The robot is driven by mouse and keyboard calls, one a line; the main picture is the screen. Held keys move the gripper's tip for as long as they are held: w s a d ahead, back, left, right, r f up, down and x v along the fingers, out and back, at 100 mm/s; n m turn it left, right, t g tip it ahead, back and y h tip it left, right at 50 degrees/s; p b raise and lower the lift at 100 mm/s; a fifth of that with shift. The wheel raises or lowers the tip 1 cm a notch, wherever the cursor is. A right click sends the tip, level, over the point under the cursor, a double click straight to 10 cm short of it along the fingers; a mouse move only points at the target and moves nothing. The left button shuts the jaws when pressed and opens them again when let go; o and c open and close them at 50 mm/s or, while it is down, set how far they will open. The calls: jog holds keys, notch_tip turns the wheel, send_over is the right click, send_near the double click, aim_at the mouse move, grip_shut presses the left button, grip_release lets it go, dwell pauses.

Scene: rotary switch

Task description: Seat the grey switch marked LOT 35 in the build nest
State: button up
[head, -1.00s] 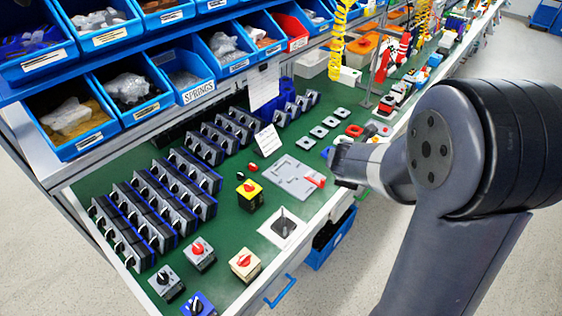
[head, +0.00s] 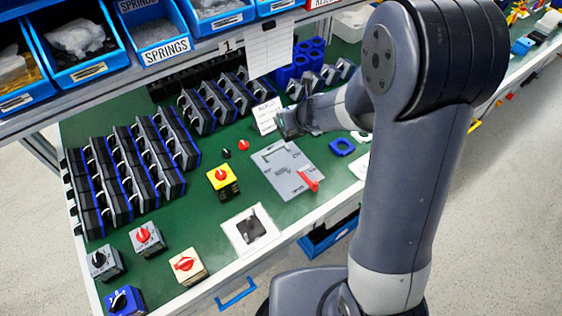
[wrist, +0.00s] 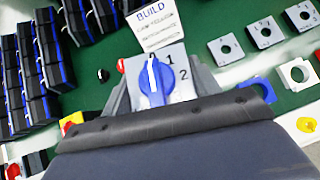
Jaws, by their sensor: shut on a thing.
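My gripper (wrist: 160,78) is shut on a switch with a light grey face, a blue knob (wrist: 152,80) and the marks 1 and 2. No LOT mark on it is readable. In the head view my gripper (head: 290,123) is just right of the BUILD card (head: 267,115), beyond a flat grey fixture (head: 285,182) with a red lever (head: 308,180). A white square plate (head: 232,233) with a dark centre lies nearer the front edge. No label shows which of these is the build nest. The held switch's lower body is hidden.
Rows of dark switches (head: 125,170) fill the left of the green bench. Loose switches, including a yellow one (head: 222,181) and a cream one (head: 187,267), stand towards the front. A blue ring (head: 342,147) lies to the right. Parts bins (head: 160,35) hang above.

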aim_at(283, 137)
jog(key=a+f+n, duration=0.1)
jog(key=a+f+y, duration=0.1)
jog(key=shift+s+a+f+n+b, duration=0.1)
jog(key=shift+s+a+n+b, duration=0.25)
jog(key=shift+s+n+b, duration=0.05)
jog(key=shift+g, duration=0.3)
notch_tip(283, 137, down, 5)
jog(key=b, duration=0.3)
jog(key=shift+s+a+f, duration=0.1)
jog(key=shift+f+b, duration=1.4)
jog(key=shift+f, duration=0.75)
jog(key=shift+f, duration=0.2)
jog(key=o, duration=1.1)
jog(key=shift+s+r, duration=0.15)
jog(key=shift+r, duration=0.35)
jog(key=p+v, duration=0.3)
jog(key=v, duration=0.8)
jog(key=shift+d, duration=0.4)
